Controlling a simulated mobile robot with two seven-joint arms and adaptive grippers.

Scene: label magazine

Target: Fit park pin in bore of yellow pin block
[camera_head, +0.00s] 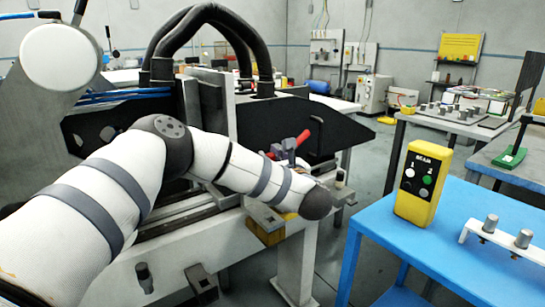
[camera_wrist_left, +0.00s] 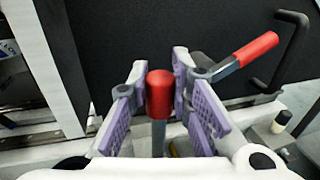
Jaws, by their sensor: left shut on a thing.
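My left gripper (camera_wrist_left: 160,100) is shut on a grey pin with a red cap (camera_wrist_left: 159,95), which I take to be the park pin. The pin stands roughly upright between the purple finger pads in the left wrist view. In the head view my left gripper (camera_head: 286,152) is partly hidden behind my own wrist. A yellow block (camera_head: 265,232), apparently the pin block, sits low on the machine's front rail below my forearm. Its bore is hidden, and I cannot tell whether the pin touches it. My right gripper is not in view.
A red-handled lever (camera_wrist_left: 254,50) is close beside the fingers, before the machine's black panel (camera_wrist_left: 150,30). A blue table (camera_head: 470,210) at the right holds a yellow two-button box (camera_head: 421,185) and a white rack with pegs (camera_head: 500,238).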

